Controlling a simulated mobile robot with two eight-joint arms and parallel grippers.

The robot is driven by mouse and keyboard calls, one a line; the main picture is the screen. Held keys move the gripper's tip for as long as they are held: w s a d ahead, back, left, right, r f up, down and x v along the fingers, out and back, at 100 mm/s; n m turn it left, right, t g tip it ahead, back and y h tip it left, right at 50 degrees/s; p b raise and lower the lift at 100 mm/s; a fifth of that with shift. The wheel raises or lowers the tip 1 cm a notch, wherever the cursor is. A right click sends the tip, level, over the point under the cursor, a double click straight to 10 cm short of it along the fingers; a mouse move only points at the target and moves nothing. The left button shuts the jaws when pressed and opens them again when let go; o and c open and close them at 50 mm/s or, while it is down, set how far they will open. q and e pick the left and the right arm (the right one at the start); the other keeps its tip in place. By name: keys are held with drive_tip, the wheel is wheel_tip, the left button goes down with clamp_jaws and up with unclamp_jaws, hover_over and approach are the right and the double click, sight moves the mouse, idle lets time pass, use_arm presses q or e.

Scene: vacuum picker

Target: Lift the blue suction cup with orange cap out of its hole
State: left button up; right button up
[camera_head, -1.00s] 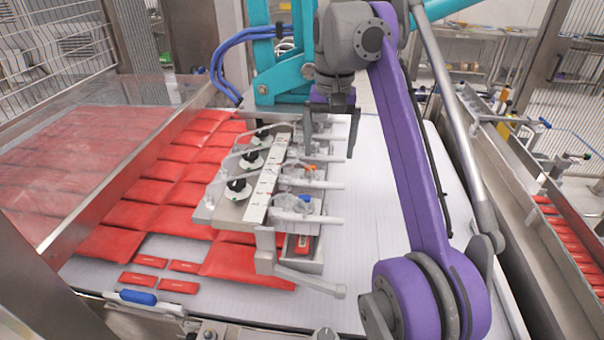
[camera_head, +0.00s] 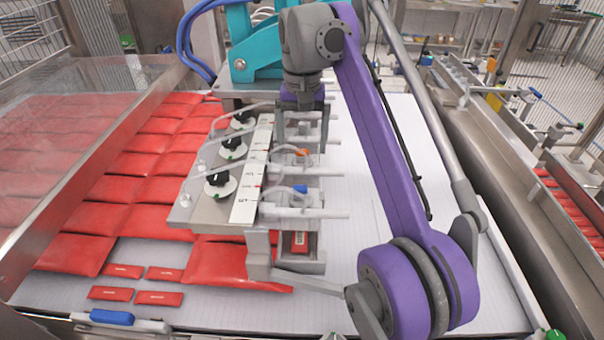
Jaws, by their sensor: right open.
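The picker head (camera_head: 252,180) is a metal plate with a white scale strip and several clear suction fittings along its right side. A small orange cap (camera_head: 302,152) shows among these fittings; the suction cup body under it is too small and hidden to make out. A blue piece (camera_head: 300,189) sits in the fitting nearer to me. My right gripper (camera_head: 304,132) is open and points down, with its fingertips just behind the orange cap in the picture. I cannot tell whether the fingers touch anything. My left gripper is not in view.
Red packets (camera_head: 150,165) cover the belt at left. Black knobs (camera_head: 232,147) stand on the plate. A metal bracket (camera_head: 262,255) juts out at the near end. The white belt (camera_head: 375,215) right of the picker is clear, apart from my purple arm above it.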

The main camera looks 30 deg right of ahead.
wheel_tip(320, 180, down, 3)
drive_tip(key=shift+s+a+r, duration=0.1)
drive_tip(key=shift+s+r, duration=0.05)
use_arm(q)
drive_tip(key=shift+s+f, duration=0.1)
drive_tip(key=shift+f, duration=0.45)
use_arm(e)
drive_tip(key=c, duration=1.2)
drive_tip(key=shift+o, duration=0.2)
drive_tip(key=shift+r, duration=0.1)
wheel_tip(320, 180, up, 9)
drive_tip(key=p, duration=0.3)
drive_tip(key=shift+r+p, duration=0.4)
drive_tip(key=shift+r, duration=0.05)
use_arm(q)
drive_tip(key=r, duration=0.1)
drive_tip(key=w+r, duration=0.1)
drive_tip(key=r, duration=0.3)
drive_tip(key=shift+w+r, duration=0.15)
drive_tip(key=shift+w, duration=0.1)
